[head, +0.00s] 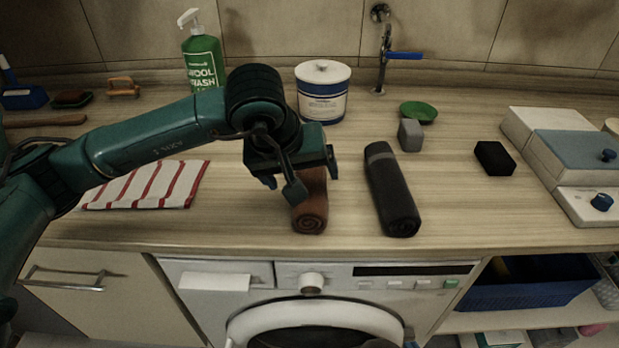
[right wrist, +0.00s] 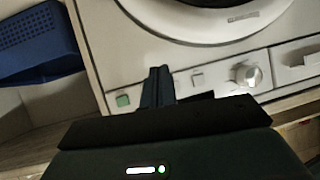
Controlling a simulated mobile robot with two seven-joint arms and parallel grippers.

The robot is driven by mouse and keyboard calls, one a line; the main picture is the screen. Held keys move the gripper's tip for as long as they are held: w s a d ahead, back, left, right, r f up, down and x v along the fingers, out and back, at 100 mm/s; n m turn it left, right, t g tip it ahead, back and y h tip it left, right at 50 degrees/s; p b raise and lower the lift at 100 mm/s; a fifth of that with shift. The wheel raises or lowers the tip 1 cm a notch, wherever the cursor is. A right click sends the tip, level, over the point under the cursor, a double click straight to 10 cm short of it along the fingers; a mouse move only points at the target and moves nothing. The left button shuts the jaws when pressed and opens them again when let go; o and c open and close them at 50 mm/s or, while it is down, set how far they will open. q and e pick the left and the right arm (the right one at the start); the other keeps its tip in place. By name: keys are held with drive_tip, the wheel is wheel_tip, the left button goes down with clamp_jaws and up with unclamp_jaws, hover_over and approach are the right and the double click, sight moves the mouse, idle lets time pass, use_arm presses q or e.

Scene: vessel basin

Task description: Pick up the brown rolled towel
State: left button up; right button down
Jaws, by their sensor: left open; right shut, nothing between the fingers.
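The brown rolled towel (head: 310,212) lies on the wooden counter with its spiral end toward the front edge. My left gripper (head: 290,182) is open above its back part and hides some of it. From this view I cannot tell whether the fingers touch the towel. A black rolled towel (head: 390,190) with a grey band lies to its right, a small gap apart. My right gripper (right wrist: 158,72) shows in the right wrist view, shut and empty, in front of the washing machine panel.
A striped cloth (head: 145,185) lies left of the brown towel. A green bottle (head: 202,58), a white and blue tub (head: 323,92) and a tap (head: 382,60) stand behind. A grey block (head: 410,135) and a black block (head: 494,158) sit to the right. The washing machine (head: 225,290) is below the counter.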

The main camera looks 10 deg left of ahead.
sight(305, 181)
use_arm(q)
drive_tip(key=x, duration=0.4)
drive_tip(key=shift+s+d+f+p, duration=0.1)
drive_tip(key=shift+d+p, duration=0.05)
drive_tip(key=shift+p, duration=0.15)
drive_tip(key=shift+c, duration=0.5)
drive_tip(key=c, duration=1)
